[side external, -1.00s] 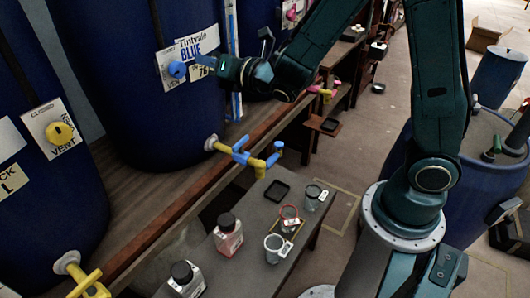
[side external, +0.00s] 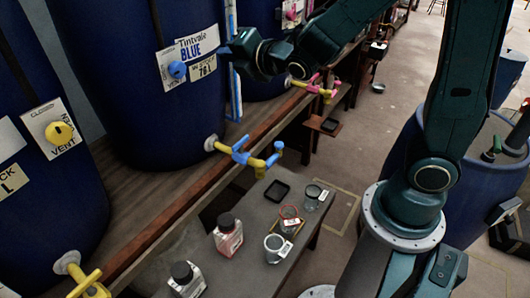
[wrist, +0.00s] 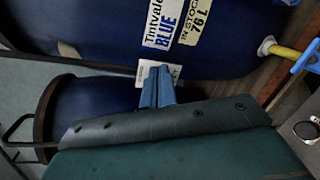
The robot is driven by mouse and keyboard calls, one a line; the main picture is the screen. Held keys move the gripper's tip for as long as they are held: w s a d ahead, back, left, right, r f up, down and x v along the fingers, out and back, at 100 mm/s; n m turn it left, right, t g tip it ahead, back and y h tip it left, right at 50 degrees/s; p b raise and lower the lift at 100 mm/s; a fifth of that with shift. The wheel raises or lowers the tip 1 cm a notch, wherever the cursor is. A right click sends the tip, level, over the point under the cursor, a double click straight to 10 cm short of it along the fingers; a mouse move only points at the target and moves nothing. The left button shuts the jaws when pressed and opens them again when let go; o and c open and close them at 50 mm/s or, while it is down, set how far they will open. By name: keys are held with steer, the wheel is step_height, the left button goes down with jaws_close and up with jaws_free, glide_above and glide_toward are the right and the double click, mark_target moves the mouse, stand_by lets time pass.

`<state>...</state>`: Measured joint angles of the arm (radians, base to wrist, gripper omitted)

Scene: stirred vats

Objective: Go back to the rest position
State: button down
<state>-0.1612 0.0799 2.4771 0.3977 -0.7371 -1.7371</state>
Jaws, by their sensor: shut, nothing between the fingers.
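My gripper (side external: 226,50) is in front of the blue vat (side external: 150,110) labelled "Tintvale BLUE", to the right of its blue vent knob (side external: 177,69) and apart from it. In the wrist view the blue fingers (wrist: 158,87) are together, with nothing between them. The vat's label (wrist: 163,24) lies beyond the fingertips there. My arm reaches in from the upper right in the side view.
The vat's blue-handled tap (side external: 243,153) sticks out over a low table (side external: 250,212). The table holds cups (side external: 276,247), a black tray (side external: 277,191) and bottles (side external: 228,235). A neighbouring vat has a yellow vent knob (side external: 59,133).

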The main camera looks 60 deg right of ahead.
steer(key=s+m+g+y, duration=0.2)
steer(key=s+m+g, duration=0.8)
steer(key=s+m, duration=1.2)
steer(key=s+a, duration=0.1)
steer(key=s, duration=0.4)
